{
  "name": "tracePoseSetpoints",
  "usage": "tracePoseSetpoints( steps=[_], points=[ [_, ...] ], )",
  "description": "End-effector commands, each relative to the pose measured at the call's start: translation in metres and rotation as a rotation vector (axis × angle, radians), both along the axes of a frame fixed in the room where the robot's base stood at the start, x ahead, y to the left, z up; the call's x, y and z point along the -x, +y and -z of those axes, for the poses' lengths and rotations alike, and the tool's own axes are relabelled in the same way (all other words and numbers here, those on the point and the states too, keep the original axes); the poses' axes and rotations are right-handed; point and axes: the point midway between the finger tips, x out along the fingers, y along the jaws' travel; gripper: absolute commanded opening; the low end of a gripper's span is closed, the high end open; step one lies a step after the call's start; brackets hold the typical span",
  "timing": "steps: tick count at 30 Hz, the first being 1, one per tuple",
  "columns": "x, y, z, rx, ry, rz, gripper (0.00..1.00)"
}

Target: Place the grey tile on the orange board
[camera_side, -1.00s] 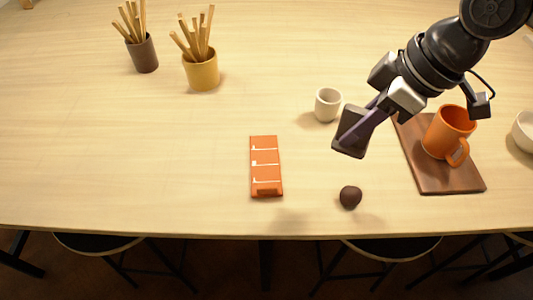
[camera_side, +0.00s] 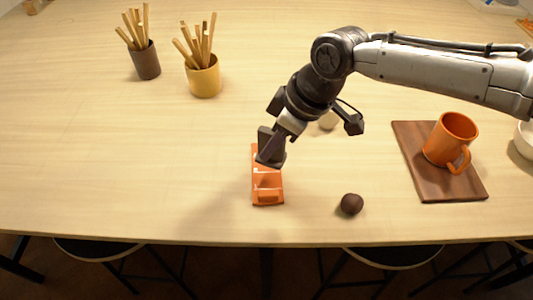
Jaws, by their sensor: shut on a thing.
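The orange board (camera_side: 267,188) lies on the table at the centre, with pale lines across it. My gripper (camera_side: 279,143) is over the board's far half, pointing down. It is shut on the grey tile (camera_side: 265,139), which is dark and tilted. The tile and fingers hide part of the board's far end. I cannot tell whether the tile touches the board.
A dark round lump (camera_side: 351,204) sits right of the board. A brown wooden board (camera_side: 408,147) with an orange mug (camera_side: 447,138) lies further right. A yellow pot (camera_side: 204,80) and dark pot (camera_side: 146,62) hold sticks.

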Motion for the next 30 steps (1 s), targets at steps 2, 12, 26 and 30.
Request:
tracePoseSetpoints(
  steps=[2,12,26,30],
  points=[
    [-0.004,0.005,0.005,-0.002,-0.002,-0.001,0.0],
    [-0.008,0.01,0.034,0.0,0.0,0.0,0.0],
    [-0.008,0.01,0.047,-0.002,-0.001,0.0,0.0],
    [-0.008,0.01,0.048,-0.001,0.0,0.0,0.41]
  ],
)
